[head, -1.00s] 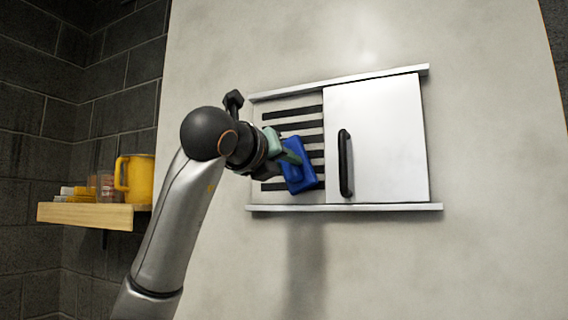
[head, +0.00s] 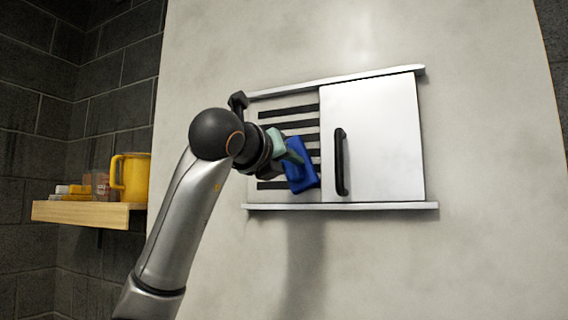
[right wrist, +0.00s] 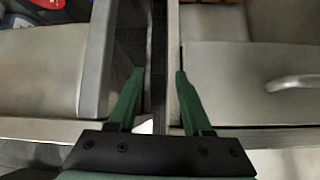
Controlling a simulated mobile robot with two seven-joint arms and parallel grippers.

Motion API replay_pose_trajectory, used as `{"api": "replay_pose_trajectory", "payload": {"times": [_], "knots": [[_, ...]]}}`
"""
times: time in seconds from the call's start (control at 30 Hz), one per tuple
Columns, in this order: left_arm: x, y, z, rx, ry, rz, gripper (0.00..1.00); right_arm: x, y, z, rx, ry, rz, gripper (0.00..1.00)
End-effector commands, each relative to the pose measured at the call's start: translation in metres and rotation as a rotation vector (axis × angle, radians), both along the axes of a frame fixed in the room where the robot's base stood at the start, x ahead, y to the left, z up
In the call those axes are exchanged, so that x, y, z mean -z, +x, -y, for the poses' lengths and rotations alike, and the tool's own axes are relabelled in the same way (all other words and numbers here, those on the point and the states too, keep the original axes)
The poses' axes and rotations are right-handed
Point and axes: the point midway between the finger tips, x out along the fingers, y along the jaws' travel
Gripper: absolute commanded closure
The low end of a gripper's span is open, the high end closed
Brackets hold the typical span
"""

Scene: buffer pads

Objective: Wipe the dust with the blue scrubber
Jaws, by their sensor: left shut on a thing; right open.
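The blue scrubber (head: 300,168) is in the head view, in front of the slatted vent (head: 275,114) on the wall. My left gripper (head: 290,158) is shut on it and partly hides its left side. I cannot tell whether the scrubber touches the slats. No dust can be made out; the arm and scrubber cover part of the slats. My right gripper (right wrist: 153,85) is open and empty in the right wrist view, its two green fingers apart.
A white sliding panel (head: 385,140) with a black handle (head: 341,162) covers the vent's right side between two rails. A wooden shelf (head: 85,214) at left holds a yellow mug (head: 134,178) and small items. Grey cabinets (right wrist: 225,85) lie below my right gripper.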

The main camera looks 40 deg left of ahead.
Motion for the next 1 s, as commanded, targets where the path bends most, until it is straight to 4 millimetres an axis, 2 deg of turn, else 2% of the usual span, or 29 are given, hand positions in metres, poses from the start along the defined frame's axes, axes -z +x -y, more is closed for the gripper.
{"api": "replay_pose_trajectory", "payload": {"times": [0.3, 0.43, 0.67, 1.0], "knots": [[0.0, 0.008, 0.032, 0.011, 0.005, 0.0, 1.0, 0.0, 0.0, 0.0, 0.0, 0.0, 0.0, 0.5], [0.0, 0.01, 0.039, 0.014, 0.005, 0.001, 1.0, 0.0, 0.0, 0.0, 0.0, 0.0, 0.0, 0.5], [0.001, 0.012, 0.035, 0.014, 0.007, 0.001, 1.0, 0.0, 0.0, 0.0, 0.0, 0.0, 0.0, 0.5], [0.001, 0.004, 0.007, 0.01, 0.006, -0.001, 1.0, 0.0, 0.0, 0.0, 0.0, 0.0, 0.0, 0.5]]}}
